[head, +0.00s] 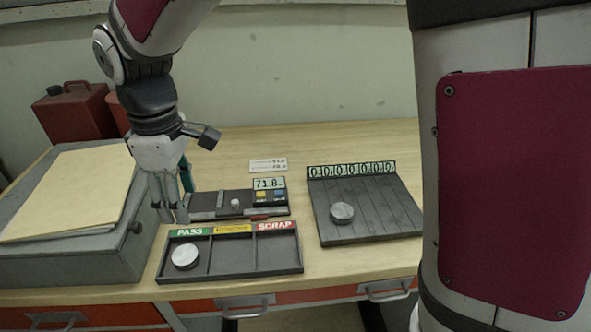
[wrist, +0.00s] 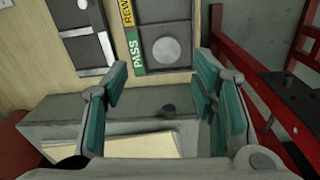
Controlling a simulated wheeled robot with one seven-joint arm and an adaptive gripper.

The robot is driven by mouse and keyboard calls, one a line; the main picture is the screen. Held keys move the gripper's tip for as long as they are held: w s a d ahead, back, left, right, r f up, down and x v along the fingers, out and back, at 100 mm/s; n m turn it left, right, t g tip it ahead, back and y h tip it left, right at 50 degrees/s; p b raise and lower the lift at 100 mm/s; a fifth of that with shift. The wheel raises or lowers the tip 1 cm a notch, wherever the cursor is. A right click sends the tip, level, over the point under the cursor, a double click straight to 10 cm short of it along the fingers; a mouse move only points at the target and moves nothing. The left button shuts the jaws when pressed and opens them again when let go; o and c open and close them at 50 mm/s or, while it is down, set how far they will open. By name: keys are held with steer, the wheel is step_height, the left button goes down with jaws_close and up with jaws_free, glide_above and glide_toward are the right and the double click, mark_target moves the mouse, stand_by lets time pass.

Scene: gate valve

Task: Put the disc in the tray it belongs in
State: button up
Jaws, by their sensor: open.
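A dark sorting tray (head: 230,270) near the table's front has three compartments labelled PASS in green, a yellow label that starts REW in the wrist view, and SCRAP in red. A silver disc (head: 186,257) lies flat in the PASS compartment; it also shows in the wrist view (wrist: 166,50). Another silver disc (head: 342,212) lies on a grooved dark board (head: 385,215) at right. My gripper (head: 172,212) is above the left of the table, behind and left of the tray. Its teal-padded fingers are open and empty in the wrist view (wrist: 160,85).
A gauge (head: 215,203) displaying 71.8 stands behind the tray, with a small printed card (head: 268,165) beyond it. The board's counter (head: 350,170) shows zeros. A grey box (head: 60,262) with a folder (head: 75,190) fills the left. Red cans (head: 75,110) stand behind.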

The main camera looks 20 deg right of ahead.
steer(key=s+d+r+m+t, duration=0.2)
steer(key=s+d+r+m, duration=0.1)
steer(key=s+d+m, duration=0.3)
steer(key=s+d+r+m+t, duration=0.2)
steer(key=s+d+r+m, duration=0.2)
steer(key=s+d+m, duration=0.3)
steer(key=s+d, duration=0.4)
steer(key=d, duration=0.4)
steer(key=shift+s+d, duration=0.15)
steer(key=shift+s, duration=0.1)
